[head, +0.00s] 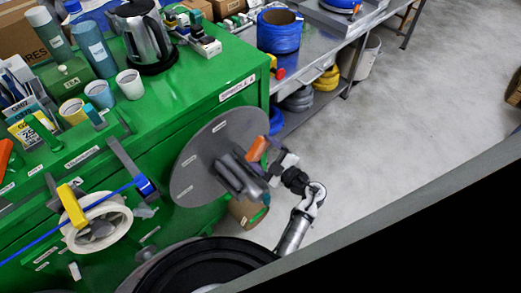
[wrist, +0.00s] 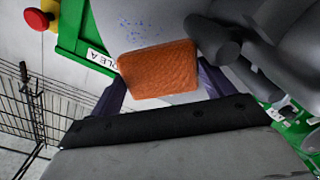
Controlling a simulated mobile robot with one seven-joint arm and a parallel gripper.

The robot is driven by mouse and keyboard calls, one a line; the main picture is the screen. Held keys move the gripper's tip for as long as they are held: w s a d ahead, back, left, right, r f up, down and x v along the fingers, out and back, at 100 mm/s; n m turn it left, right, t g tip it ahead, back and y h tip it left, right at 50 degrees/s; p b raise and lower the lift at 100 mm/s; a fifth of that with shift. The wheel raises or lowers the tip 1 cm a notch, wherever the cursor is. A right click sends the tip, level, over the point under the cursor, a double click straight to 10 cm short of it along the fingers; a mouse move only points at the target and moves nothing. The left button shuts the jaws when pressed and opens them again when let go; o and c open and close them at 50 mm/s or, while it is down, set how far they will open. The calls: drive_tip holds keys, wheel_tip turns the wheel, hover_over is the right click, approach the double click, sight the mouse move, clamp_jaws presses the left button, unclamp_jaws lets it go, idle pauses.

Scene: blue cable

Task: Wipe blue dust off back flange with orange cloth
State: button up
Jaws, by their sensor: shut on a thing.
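The orange cloth (wrist: 158,70) is held between the two dark fingers of my gripper (wrist: 162,88) in the wrist view. In the head view the cloth (head: 258,148) shows as a small orange patch at my gripper (head: 268,158), beside the grey rods at the hub. A large round grey flange (head: 203,152) with small labels stands in front of the green bench. In the wrist view, blue dust (wrist: 138,26) speckles a pale grey surface, seemingly the flange, just beyond the cloth. I cannot tell whether the cloth touches that surface.
Grey cylindrical rods (wrist: 215,42) stand close to the right of the cloth. The green bench (head: 190,98) carries a kettle (head: 146,36), cups and bottles. A white spool (head: 98,222) with blue cable is at lower left. Open floor (head: 400,120) lies to the right.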

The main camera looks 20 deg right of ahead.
drive_tip(key=shift+s+d+f+h, duration=0.15)
drive_tip(key=shift+s+d+h, duration=0.15)
drive_tip(key=shift+d, duration=0.25)
drive_tip(key=p+v, duration=0.1)
drive_tip(key=v, duration=0.1)
drive_tip(key=shift+s+d, duration=0.2)
drive_tip(key=shift+s, duration=0.15)
drive_tip(key=shift+w+a, duration=0.1)
drive_tip(key=shift+a, duration=0.1)
